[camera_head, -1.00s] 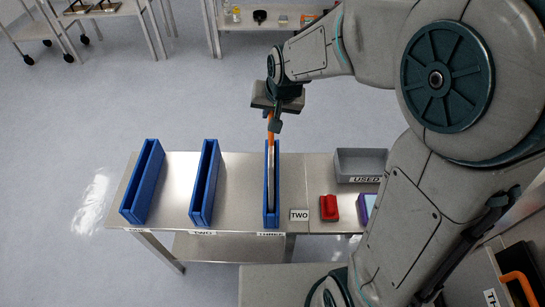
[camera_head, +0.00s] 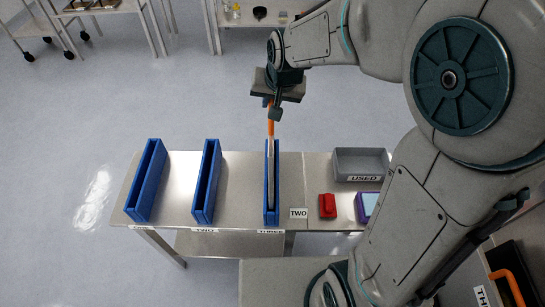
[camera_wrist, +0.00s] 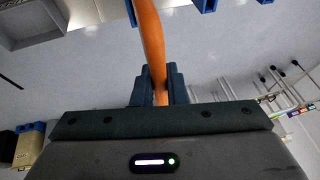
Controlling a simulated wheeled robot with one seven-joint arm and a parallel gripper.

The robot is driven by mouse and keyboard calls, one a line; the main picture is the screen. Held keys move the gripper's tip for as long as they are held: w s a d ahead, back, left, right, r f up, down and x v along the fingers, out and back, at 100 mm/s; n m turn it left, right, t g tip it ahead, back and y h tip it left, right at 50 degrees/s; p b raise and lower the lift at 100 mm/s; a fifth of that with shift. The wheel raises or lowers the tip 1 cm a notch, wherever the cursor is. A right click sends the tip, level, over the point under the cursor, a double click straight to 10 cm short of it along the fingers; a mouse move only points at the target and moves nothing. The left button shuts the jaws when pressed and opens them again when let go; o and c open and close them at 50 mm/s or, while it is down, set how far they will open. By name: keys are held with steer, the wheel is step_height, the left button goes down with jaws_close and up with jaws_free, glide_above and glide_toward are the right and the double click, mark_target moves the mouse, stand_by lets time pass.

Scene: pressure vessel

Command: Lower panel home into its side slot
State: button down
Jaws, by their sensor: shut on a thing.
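My gripper (camera_head: 273,116) is shut on the orange handle (camera_head: 270,129) of a thin grey panel (camera_head: 271,160). In the wrist view the handle (camera_wrist: 152,45) runs between the two dark jaws (camera_wrist: 157,88). The panel stands edge-on at the narrow blue holder labelled THREE (camera_head: 272,222), on the steel table. Its lower part is within the holder's outline; how deep it sits cannot be told. My gripper is above the holder's far end.
Two more narrow blue holders (camera_head: 147,180) (camera_head: 206,182) stand to the left and look empty. A TWO card (camera_head: 298,213), a red object (camera_head: 327,206), a grey USED bin (camera_head: 360,163) and a purple-edged item (camera_head: 367,206) lie to the right.

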steer(key=shift+r+p, duration=1.05)
steer(key=shift+r, duration=0.8)
